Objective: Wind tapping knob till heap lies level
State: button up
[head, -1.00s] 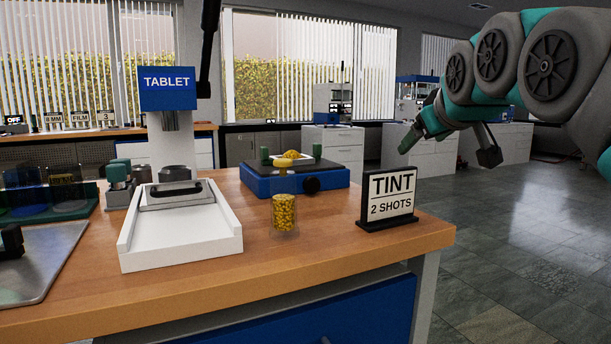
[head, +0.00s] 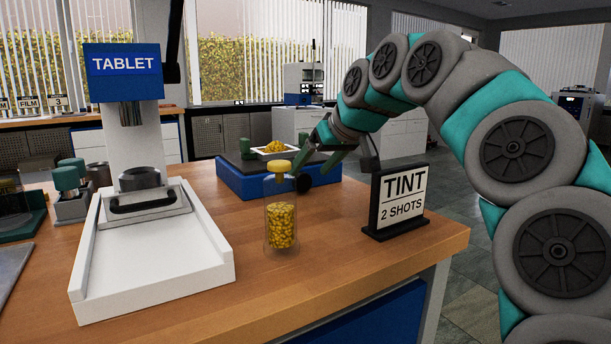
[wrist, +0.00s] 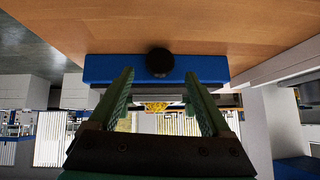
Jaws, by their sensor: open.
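The black tapping knob (head: 303,184) is on the front face of a blue base (head: 245,186) on the bench. In the wrist view the knob (wrist: 160,62) stands out from the blue base (wrist: 110,68), between and beyond my fingertips. A yellow heap (head: 274,147) sits mounded in a pale tray (head: 290,154) above the base. The heap shows partly in the wrist view (wrist: 157,106), between my fingers. My gripper (head: 312,160) is open and empty, close to the knob and apart from it; its fingers (wrist: 160,78) stand either side of the knob's line.
A clear jar of yellow pellets (head: 281,226) stands in front of the base. A TINT sign (head: 399,200) stands to its right. The white tablet press (head: 150,240) is at left. Bare bench top lies between jar and sign.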

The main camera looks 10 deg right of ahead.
aim_at(305, 176)
jog(key=x, duration=0.3)
jog(key=shift+w+a+f, duration=0.15)
jog(key=shift+w+f, duration=0.1)
jog(key=shift+f, duration=0.1)
grip_shut()
jog(key=shift+r, duration=0.1)
